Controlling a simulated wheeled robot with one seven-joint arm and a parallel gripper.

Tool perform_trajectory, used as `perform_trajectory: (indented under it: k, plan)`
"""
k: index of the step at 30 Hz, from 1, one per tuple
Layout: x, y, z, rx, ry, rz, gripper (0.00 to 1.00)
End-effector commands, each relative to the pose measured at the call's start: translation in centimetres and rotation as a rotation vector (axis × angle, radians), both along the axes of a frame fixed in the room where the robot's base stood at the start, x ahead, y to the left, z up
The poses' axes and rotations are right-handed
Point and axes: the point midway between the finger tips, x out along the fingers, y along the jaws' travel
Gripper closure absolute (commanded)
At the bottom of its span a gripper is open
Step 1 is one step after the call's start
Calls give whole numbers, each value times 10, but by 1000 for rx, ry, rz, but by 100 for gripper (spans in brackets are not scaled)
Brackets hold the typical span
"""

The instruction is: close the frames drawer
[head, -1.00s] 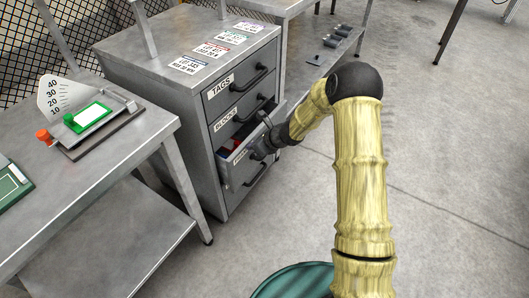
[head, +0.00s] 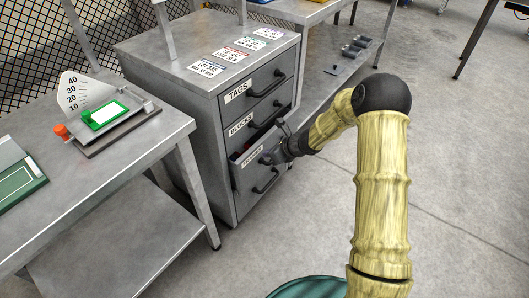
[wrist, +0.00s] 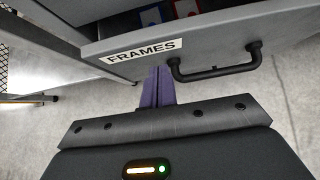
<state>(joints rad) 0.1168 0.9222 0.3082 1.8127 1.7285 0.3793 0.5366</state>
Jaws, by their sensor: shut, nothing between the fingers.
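The frames drawer (head: 258,178) is the lowest drawer in the grey cabinet, and it stands partly open. In the wrist view its front (wrist: 215,45) carries a FRAMES label (wrist: 140,51) and a dark bar handle (wrist: 215,70). Blue and red items (wrist: 185,8) show inside it. My gripper (wrist: 158,72) is shut and empty, its purple fingers pointing at the drawer front between the label and the handle. The fingertips appear to be at the front face; exact contact is hard to tell. In the head view my gripper (head: 268,158) is partly hidden by its own wrist.
The grey cabinet (head: 190,130) has the tags drawer (head: 262,80) and blocks drawer (head: 250,118) above, both looking shut. A steel bench (head: 110,185) with a scale gauge (head: 95,105) stands at left. A low shelf (head: 320,85) is behind. The floor (head: 460,150) at right is open.

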Motion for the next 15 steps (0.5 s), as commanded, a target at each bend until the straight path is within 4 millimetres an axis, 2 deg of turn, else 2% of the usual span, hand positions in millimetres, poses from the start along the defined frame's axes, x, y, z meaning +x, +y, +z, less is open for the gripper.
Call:
perform_trajectory:
  k: [2,3,15]
  plan:
    - [-7,-12,1,0,-1,1,100]
    - [-9,-15,13,1,-2,1,100]
    - [-39,-59,65,0,-2,1,100]
